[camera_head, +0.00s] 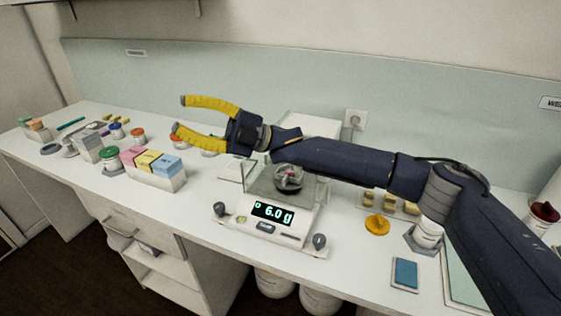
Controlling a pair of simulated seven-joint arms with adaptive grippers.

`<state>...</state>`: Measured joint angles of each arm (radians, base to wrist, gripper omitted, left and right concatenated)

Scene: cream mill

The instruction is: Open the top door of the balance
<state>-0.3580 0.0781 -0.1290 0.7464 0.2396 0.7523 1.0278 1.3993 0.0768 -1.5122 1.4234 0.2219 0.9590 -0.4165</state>
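The white balance (268,228) stands on the bench near the middle, its display reading 6.0 g. A clear draft chamber (262,184) rises behind the display, with a small grey dish-like object (288,178) inside. My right arm passes across the top and back of the chamber, so the top door is largely hidden and I cannot tell its state. My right gripper (179,115), with yellow fingers, is beyond the balance to the left, pointing left. Its fingers are spread apart with nothing between them. My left gripper is not in view.
Left of the balance are a rack of pink, yellow and blue boxes (160,179) and several small jars. On the right are an orange funnel-like piece (377,224), a blue pad (404,273) and a white jar (427,235). Bench front left of the balance is clear.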

